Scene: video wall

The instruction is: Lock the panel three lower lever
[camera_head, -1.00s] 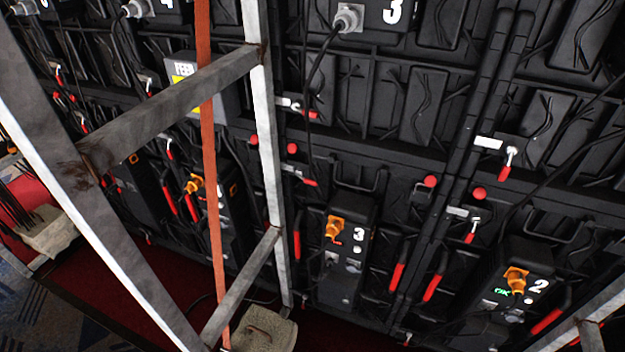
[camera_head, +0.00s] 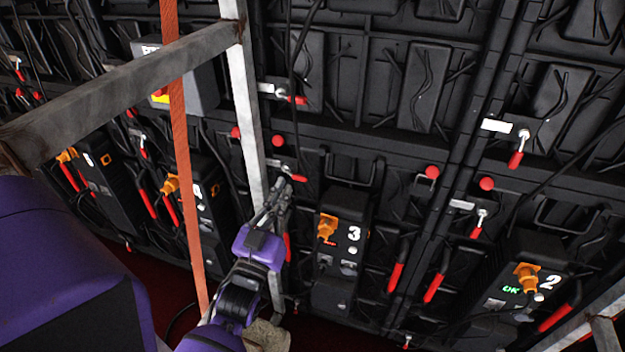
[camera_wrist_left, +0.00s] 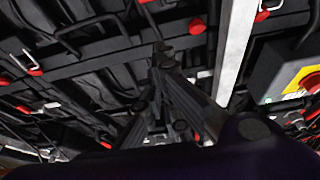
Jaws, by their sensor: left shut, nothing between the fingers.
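The box marked 3 (camera_head: 340,245) stands low on the black wall, with an orange plug in it. Up and left of it is a lower lever (camera_head: 299,178) with a red handle pointing right and slightly down beside a pale plate. My left gripper (camera_head: 279,186) is shut and empty, its tips just below and left of that lever, with a small gap or contact that I cannot tell. In the left wrist view, the closed fingers (camera_wrist_left: 163,48) point up at the wall, with a red part (camera_wrist_left: 197,26) just right of the tips. My right gripper is out of view.
A metal frame post (camera_head: 243,110) stands in front of the wall, close left of my gripper. An orange strap (camera_head: 180,130) hangs farther left. An upper lever (camera_head: 297,100), red knobs and cables surround the area. The box marked 2 (camera_head: 525,280) is at right.

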